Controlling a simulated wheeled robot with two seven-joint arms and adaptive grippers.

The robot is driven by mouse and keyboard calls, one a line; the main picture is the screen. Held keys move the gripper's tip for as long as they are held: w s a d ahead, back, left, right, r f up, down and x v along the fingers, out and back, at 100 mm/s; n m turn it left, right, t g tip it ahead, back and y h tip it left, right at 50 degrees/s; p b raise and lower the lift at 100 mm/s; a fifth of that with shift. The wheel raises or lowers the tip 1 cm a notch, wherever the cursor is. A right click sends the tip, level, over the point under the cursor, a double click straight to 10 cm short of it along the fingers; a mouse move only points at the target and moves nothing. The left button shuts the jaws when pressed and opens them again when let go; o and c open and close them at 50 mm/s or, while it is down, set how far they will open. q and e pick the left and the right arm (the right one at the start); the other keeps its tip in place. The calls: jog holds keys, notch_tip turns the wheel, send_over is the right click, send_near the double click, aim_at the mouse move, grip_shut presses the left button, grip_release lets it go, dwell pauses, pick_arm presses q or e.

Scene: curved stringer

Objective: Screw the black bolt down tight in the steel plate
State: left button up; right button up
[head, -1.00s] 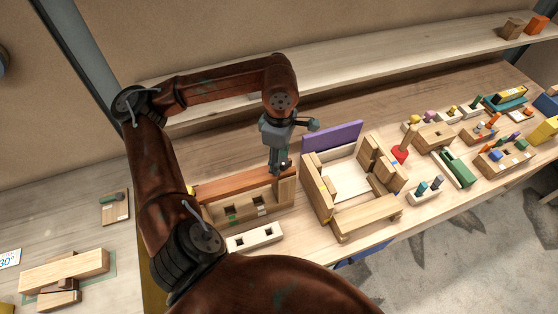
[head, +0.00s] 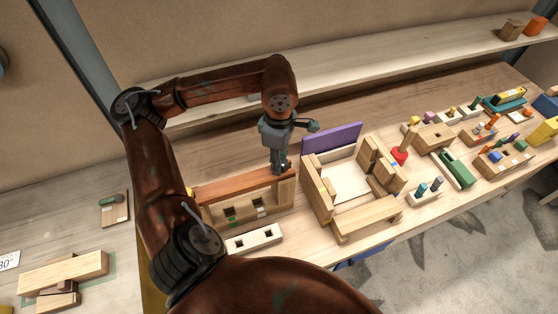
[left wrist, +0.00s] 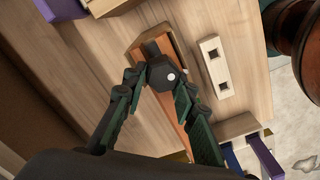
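The black bolt's hexagonal head (left wrist: 162,74) with a white dot shows in the left wrist view, over one end of a long reddish-brown wooden block (left wrist: 171,42). My left gripper (left wrist: 157,84) has its two fingers on either side of the head. The fingers are apart, with a small gap at the left one; the right one is close to the head or touching it. In the head view my left gripper (head: 280,168) points down at the right end of the block (head: 235,186). A dark grey patch beside the head may be the steel plate. My right gripper is not in view.
An open wooden box (head: 343,225) with a purple panel (head: 331,137) stands right of the gripper. A pale block with square holes (head: 254,239) lies in front. Several toy blocks fill the right bench. Stacked wood (head: 62,272) lies at the left.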

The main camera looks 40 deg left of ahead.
pick_arm(q)
jog(key=o, duration=0.4)
jog(key=shift+o, duration=0.2)
notch_tip(320, 180, up, 12)
dwell(0.4)
